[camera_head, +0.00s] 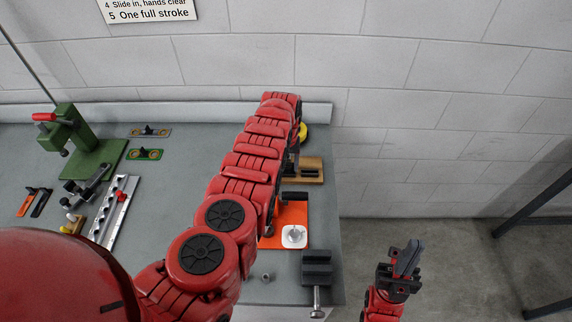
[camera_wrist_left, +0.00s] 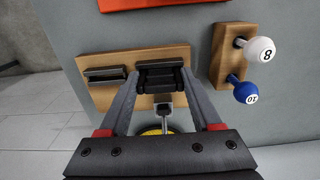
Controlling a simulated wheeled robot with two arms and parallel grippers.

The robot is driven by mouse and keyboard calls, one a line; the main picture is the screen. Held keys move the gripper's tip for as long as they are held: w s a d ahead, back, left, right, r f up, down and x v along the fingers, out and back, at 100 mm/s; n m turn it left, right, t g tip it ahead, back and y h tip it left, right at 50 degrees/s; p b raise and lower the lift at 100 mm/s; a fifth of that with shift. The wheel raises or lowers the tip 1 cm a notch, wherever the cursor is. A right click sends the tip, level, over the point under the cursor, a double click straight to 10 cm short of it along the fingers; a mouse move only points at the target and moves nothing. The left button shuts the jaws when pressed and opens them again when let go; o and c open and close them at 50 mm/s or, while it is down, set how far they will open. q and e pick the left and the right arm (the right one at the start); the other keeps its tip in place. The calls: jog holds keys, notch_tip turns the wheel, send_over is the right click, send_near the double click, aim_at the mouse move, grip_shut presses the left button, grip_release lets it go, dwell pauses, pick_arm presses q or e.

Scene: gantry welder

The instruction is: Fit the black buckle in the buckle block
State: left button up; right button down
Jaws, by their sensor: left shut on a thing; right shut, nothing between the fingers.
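The buckle block is a tan wooden block (camera_head: 314,166) at the table's far right; it also shows in the left wrist view (camera_wrist_left: 143,55). A dark slotted piece (camera_wrist_left: 105,75) sits on its left part. My left gripper (camera_wrist_left: 160,82) is shut on the black buckle (camera_wrist_left: 160,70), at the right part of the block. I cannot tell whether the buckle is seated or just over the block. A grey metal tongue (camera_wrist_left: 164,103) shows below it. In the head view my left arm mostly hides this gripper. My right gripper (camera_head: 407,257) is shut and empty, right of the table.
Near the block are a yellow round thing (camera_head: 303,132) and a wooden piece (camera_wrist_left: 222,66) with 8 and 10 ball knobs. An orange plate (camera_head: 297,213) and black vise (camera_head: 317,266) lie nearer. A green press (camera_head: 72,140) and metal rail (camera_head: 110,208) stand left.

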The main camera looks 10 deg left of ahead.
pick_arm(q)
jog(key=o, duration=1.4)
